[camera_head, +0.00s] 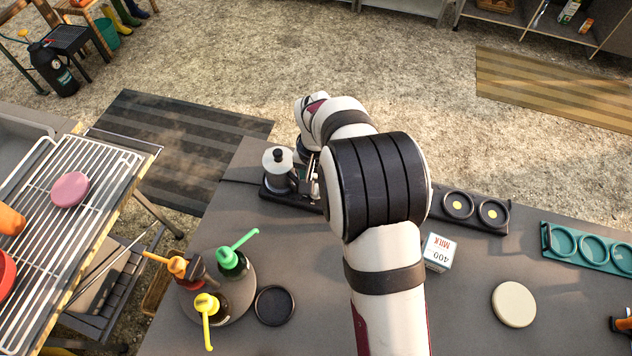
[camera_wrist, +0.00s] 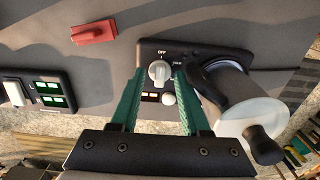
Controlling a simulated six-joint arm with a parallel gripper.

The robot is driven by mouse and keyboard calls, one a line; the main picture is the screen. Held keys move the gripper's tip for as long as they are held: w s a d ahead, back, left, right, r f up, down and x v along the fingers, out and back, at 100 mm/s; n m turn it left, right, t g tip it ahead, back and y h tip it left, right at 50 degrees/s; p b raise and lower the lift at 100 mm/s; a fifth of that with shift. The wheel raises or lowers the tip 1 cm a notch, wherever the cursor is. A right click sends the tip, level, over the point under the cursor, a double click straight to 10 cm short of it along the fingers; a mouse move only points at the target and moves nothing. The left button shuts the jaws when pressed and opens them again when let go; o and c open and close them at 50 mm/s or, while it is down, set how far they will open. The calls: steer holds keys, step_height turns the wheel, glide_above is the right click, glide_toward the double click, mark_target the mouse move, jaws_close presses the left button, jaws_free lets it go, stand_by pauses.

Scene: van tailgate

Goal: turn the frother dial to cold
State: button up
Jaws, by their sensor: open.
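The frother dial (camera_wrist: 160,72) is a round white-grey knob on a black base (camera_wrist: 150,47) in the wrist view. The word OFF is printed above it, and a smaller label at its upper right is too small to read surely. The knob's ridge stands roughly upright, towards OFF. My gripper (camera_wrist: 160,78) is open, with its green fingers on either side of the dial; contact cannot be told. The frother jug (camera_wrist: 235,100), with a pale lid and black knob, stands right of the dial. In the head view the jug (camera_head: 278,178) shows; my arm hides the dial.
A small light window (camera_wrist: 150,98) and a white button (camera_wrist: 168,99) sit below the dial. A red block (camera_wrist: 94,32) and a green-lit switch panel (camera_wrist: 48,95) lie left. A milk carton (camera_head: 438,252) and syrup bottles (camera_head: 232,262) stand on the counter.

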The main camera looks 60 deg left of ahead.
jaws_close()
steer(key=shift+m, duration=0.3)
steer(key=m, duration=0.5)
steer(key=shift+m, duration=0.4)
steer(key=m, duration=0.5)
steer(key=shift+r+m, duration=0.1)
steer(key=shift+m, duration=0.3)
stand_by(0.3)
jaws_free()
